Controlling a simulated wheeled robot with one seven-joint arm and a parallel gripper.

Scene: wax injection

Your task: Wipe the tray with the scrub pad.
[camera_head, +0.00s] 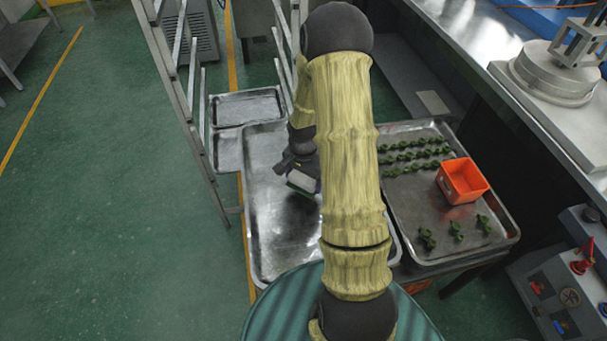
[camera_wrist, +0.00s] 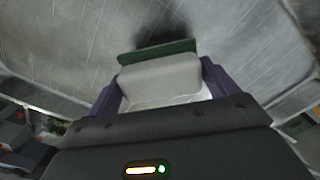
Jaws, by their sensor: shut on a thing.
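The metal tray (camera_head: 268,235) lies left of my arm in the head view, with dark smudges and white streaks on its floor. In the wrist view the tray (camera_wrist: 60,50) fills the upper part. My gripper (camera_head: 305,178) is over the tray, shut on the scrub pad (camera_head: 301,182). In the wrist view the scrub pad (camera_wrist: 157,78) has a pale body and a green scrubbing layer, and sits between the two fingers of my gripper (camera_wrist: 160,92). The green side faces the tray floor, with a dark shadow beside it. I cannot tell whether it touches. My arm hides the tray's right part.
A second tray (camera_head: 400,215) on the right holds an orange box (camera_head: 462,180) and several green pieces (camera_head: 415,155). A metal rack (camera_head: 180,90) stands at left, near smaller trays (camera_head: 247,107). A machine (camera_head: 555,70) stands on the bench at right. Green floor is free at left.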

